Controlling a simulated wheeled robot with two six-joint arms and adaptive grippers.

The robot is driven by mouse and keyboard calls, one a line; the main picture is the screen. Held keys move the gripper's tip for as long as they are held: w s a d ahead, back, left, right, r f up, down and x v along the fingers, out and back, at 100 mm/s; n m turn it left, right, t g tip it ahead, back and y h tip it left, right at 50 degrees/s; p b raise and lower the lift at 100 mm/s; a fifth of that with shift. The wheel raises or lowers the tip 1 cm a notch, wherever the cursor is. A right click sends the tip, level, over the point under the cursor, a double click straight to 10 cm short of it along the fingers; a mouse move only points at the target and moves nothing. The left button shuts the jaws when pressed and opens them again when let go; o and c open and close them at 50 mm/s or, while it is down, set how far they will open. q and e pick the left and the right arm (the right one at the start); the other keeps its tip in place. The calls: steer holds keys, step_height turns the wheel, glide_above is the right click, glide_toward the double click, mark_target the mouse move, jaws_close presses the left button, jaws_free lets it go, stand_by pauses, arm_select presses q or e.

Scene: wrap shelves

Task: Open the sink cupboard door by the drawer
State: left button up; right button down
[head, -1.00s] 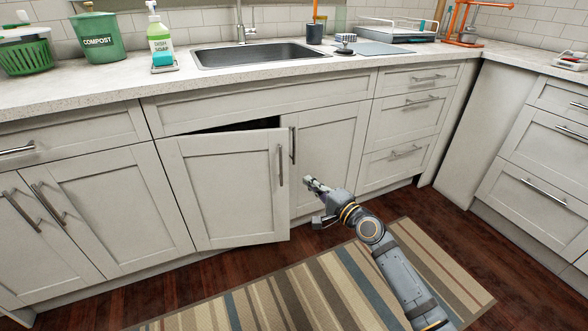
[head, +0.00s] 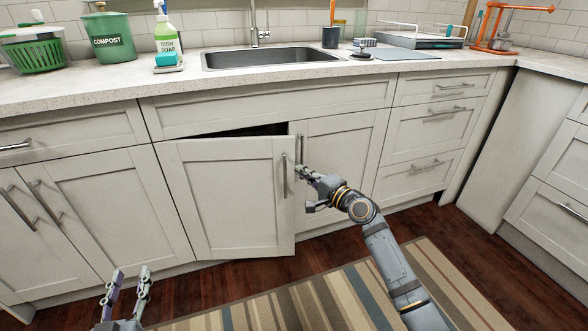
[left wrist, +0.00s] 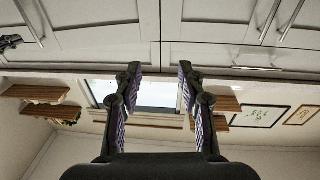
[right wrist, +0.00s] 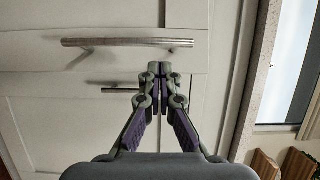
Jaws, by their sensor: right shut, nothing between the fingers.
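The sink cupboard has two pale doors below the sink. Its left door (head: 230,198) stands ajar, with a dark gap along its top and its bar handle (head: 284,175) near the free edge. The right door (head: 343,160), next to the drawer stack (head: 424,130), looks closed; its handle (head: 299,150) is beside the ajar door's edge. My right gripper (head: 302,172) is shut and empty, close to that edge and the right door's handle. In the right wrist view its fingertips (right wrist: 164,72) show by two handles; contact is unclear. My left gripper (head: 128,280) is open and empty, low in front of the cabinets.
The countertop (head: 100,92) overhangs the cabinets and carries a compost bin (head: 108,38), a dish soap bottle (head: 166,38) and the sink (head: 270,57). A striped rug (head: 330,300) lies on the dark floor.

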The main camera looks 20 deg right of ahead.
mark_target(294, 166)
steer(key=b+x, duration=0.1)
steer(key=x, duration=0.3)
arm_select(q)
step_height(294, 166, up, 10)
steer(key=s+t, duration=0.1)
steer(key=t, duration=0.3)
steer(key=shift+t+h, duration=0.3)
